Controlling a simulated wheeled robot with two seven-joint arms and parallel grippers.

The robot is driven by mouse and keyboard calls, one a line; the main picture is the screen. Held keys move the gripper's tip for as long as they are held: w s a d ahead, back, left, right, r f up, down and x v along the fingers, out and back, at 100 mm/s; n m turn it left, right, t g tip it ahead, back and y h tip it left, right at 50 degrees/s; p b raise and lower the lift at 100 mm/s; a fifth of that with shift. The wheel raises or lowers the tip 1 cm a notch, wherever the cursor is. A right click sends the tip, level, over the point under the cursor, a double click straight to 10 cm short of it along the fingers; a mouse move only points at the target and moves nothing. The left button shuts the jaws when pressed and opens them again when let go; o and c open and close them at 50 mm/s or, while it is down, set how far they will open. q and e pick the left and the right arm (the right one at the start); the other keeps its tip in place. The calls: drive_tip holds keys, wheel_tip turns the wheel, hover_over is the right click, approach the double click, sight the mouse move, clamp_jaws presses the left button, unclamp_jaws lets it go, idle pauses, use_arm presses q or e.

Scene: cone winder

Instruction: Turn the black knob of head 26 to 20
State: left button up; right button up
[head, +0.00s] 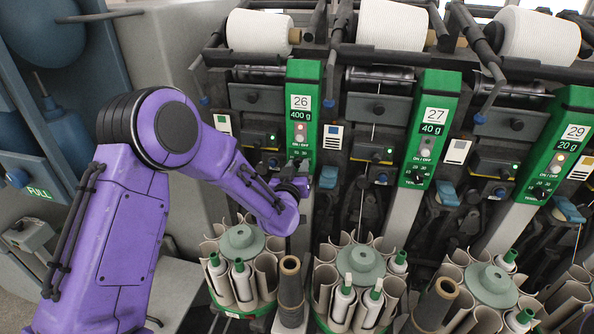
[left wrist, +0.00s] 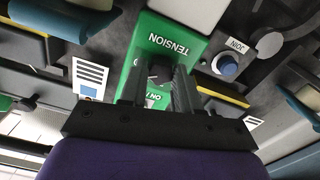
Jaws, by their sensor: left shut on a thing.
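The green panel of head 26 (head: 302,125) stands left of centre in the head view, with a "26" label and a "400 g" label. My left gripper (head: 297,184) reaches the panel's lower end and hides its knob there. In the left wrist view, its two dark fingers (left wrist: 158,80) are shut on the black knob (left wrist: 159,71), on the green face by the upside-down word TENSION. The knob's dial numbers are mostly hidden, so its setting cannot be read. My right gripper is in neither view.
Similar green panels of head 27 (head: 430,130) and head 29 (head: 564,145) stand to the right. A round blue button (left wrist: 227,65) is beside the panel of head 26. Bobbin carousels (head: 240,242) and a dark tube (head: 290,285) stand below my left gripper.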

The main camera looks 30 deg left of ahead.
use_arm(q)
drive_tip(key=n+b, duration=0.1)
drive_tip(key=n, duration=0.2)
drive_tip(key=shift+f+n, duration=0.15)
drive_tip(key=shift+n, duration=0.25)
drive_tip(key=n+b, duration=0.2)
drive_tip(key=n, duration=0.2)
drive_tip(key=shift+n+b, duration=0.3)
drive_tip(key=shift+b, duration=0.05)
drive_tip(key=n+b, duration=0.3)
drive_tip(key=n, duration=0.2)
drive_tip(key=shift+n+b, duration=0.85)
drive_tip(key=shift+n, duration=0.55)
drive_tip(key=shift+r+n, duration=0.2)
drive_tip(key=shift+n, duration=0.1)
drive_tip(key=o, duration=1.1)
drive_tip(key=shift+c, duration=0.2)
